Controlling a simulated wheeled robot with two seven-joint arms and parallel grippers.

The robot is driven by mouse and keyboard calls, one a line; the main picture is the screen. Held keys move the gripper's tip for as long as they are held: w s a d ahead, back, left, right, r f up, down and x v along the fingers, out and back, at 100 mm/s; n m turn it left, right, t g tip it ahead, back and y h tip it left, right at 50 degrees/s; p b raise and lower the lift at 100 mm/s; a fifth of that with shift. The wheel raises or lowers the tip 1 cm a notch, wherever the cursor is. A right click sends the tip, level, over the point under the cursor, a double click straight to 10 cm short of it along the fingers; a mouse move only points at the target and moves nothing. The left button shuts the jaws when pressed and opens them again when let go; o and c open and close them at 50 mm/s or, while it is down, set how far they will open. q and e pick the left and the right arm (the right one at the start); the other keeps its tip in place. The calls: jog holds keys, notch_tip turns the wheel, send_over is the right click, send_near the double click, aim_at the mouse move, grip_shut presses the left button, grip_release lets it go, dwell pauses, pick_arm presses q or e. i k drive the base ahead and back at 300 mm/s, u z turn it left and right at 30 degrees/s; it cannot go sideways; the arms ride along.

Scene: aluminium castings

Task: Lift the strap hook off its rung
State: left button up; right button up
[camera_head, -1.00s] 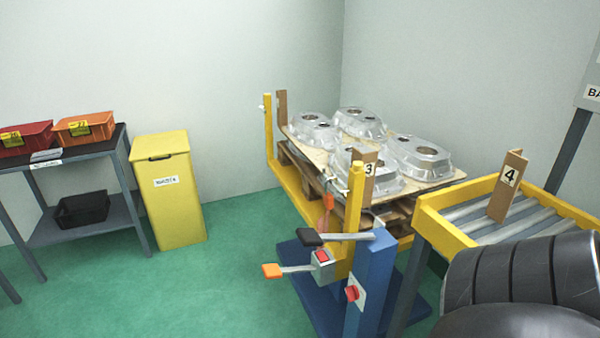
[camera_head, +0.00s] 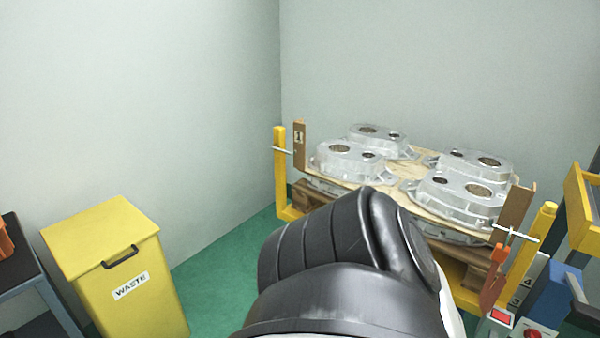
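An orange-red strap piece (camera_head: 493,283), which looks like the strap hook, hangs at the right yellow post (camera_head: 538,232) of the pallet stand. A thin white rung (camera_head: 515,234) crosses just above it. The frame is too small to tell how the hook sits on the rung. A second white rung (camera_head: 283,150) is on the left yellow post (camera_head: 280,170). A large black link of my arm fills the bottom middle and hides part of the stand's front. Neither gripper shows.
Several aluminium castings (camera_head: 462,203) rest on a wooden board (camera_head: 405,170) on the pallet. Brown corner boards (camera_head: 300,148) stand at its ends. A yellow waste bin (camera_head: 105,255) is at the left.

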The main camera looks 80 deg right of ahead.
aim_at(501, 251)
jog(key=z, duration=3.5)
jog(key=i, duration=0.3)
jog(key=z, duration=0.4)
jog(key=k, duration=0.8)
jog(key=z, duration=1.95)
jog(key=i, duration=1.5)
jog(key=u, duration=0.65)
